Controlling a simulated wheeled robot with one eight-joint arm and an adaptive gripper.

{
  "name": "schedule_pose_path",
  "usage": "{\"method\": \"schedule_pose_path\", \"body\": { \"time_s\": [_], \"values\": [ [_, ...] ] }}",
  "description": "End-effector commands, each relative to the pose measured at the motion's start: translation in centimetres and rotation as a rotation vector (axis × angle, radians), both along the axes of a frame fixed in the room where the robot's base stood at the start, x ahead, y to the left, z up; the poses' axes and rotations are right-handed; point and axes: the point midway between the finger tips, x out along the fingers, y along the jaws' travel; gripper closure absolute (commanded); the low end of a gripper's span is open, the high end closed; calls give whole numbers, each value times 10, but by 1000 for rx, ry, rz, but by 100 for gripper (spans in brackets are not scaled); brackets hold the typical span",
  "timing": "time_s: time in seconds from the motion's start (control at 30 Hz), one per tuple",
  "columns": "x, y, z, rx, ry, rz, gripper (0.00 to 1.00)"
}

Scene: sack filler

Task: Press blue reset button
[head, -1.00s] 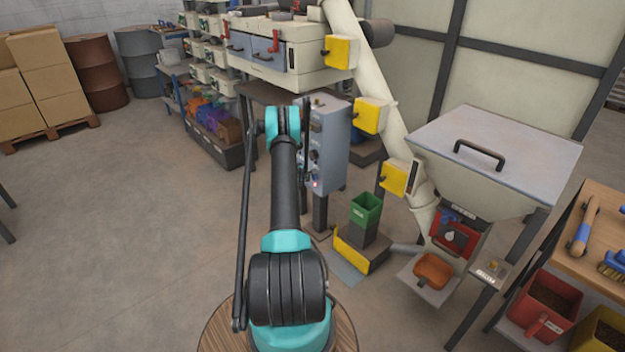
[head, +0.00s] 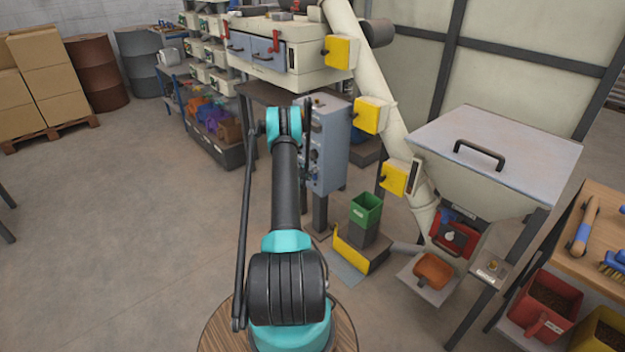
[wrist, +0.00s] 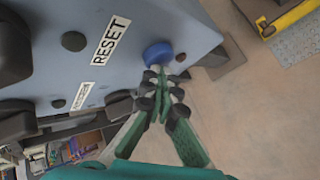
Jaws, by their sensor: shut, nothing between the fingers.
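The blue reset button (wrist: 158,53) is a round knob on the grey-blue control box (wrist: 140,25), beside a white RESET label (wrist: 110,41) in the wrist view. My gripper (wrist: 158,75) is shut and empty, with its fingertips right at the button's lower edge. They look to be touching it, but I cannot tell whether it is pressed in. In the head view the control box (head: 336,150) stands just past my arm, which hides part of its front. The button and my gripper are hidden there.
A yellow-edged base with a green bin (head: 366,209) stands right of the control box. A large hopper (head: 490,160) and a slanted white tube (head: 385,100) are farther right. Dark knobs (wrist: 73,41) sit on the panel near the button. Open floor lies to the left.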

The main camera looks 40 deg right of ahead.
Motion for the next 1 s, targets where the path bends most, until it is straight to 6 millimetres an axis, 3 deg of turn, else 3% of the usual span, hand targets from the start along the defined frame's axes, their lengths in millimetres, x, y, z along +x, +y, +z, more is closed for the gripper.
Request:
{"method": "schedule_pose_path", "body": {
  "time_s": [0.63,1.0],
  "values": [
    [-1,14,0,0,1,1,100],
    [-3,45,0,0,0,1,100]
  ]
}}
